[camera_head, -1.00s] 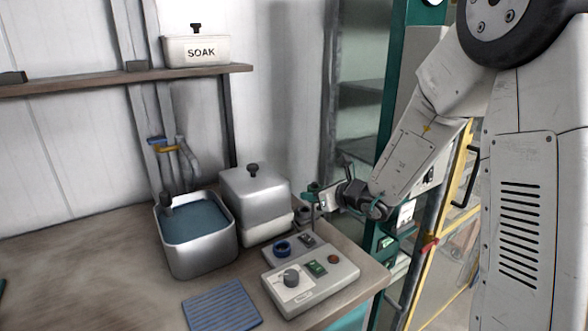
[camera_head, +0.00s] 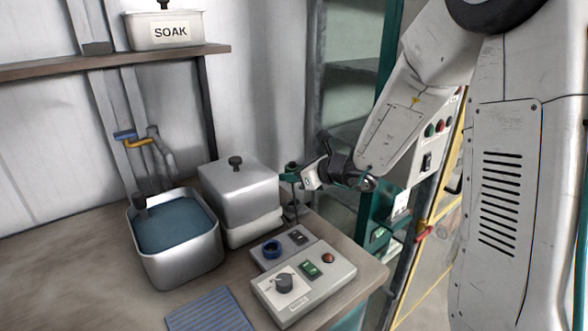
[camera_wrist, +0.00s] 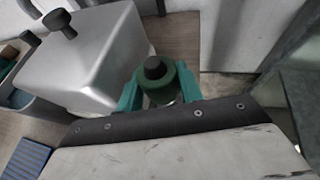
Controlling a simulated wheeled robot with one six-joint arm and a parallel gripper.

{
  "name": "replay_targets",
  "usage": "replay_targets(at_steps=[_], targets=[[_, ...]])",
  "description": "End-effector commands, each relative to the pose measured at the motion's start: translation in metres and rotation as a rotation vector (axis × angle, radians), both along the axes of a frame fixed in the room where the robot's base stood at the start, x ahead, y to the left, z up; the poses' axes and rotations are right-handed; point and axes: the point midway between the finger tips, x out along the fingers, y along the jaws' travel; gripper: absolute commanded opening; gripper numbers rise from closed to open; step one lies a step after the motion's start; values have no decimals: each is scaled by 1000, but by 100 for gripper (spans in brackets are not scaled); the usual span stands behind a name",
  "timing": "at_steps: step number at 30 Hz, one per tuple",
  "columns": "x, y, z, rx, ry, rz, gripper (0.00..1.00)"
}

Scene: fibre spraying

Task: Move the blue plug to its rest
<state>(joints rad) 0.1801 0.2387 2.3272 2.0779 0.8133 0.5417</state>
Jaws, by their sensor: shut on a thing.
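My gripper (camera_wrist: 155,95) has teal fingers closed around a round green thing with a dark knob on top (camera_wrist: 154,68). In the head view my gripper (camera_head: 291,176) is above the bench's back right, right of the steel box, with a thin dark rod hanging below it. The held thing looks green, not blue. A dark-knobbed piece (camera_head: 140,202) stands at the left corner of the water tank (camera_head: 180,265).
The lidded steel box (camera_head: 240,190) stands close left of my gripper. A blue ribbed mat (camera_head: 210,312) lies at the front. The shelf (camera_head: 110,65) holds a SOAK container (camera_head: 165,32). The left of the bench is mostly clear. A green-framed cabinet stands right.

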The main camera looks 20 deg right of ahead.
Motion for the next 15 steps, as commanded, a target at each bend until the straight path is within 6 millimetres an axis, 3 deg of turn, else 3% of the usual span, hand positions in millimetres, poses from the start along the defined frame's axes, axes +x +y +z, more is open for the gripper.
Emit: replay_targets(at_steps=[6, 15], targets=[[0, -3, -23, 1, 3, -3, 13], [0, -3, -41, 1, 0, -4, 13]])
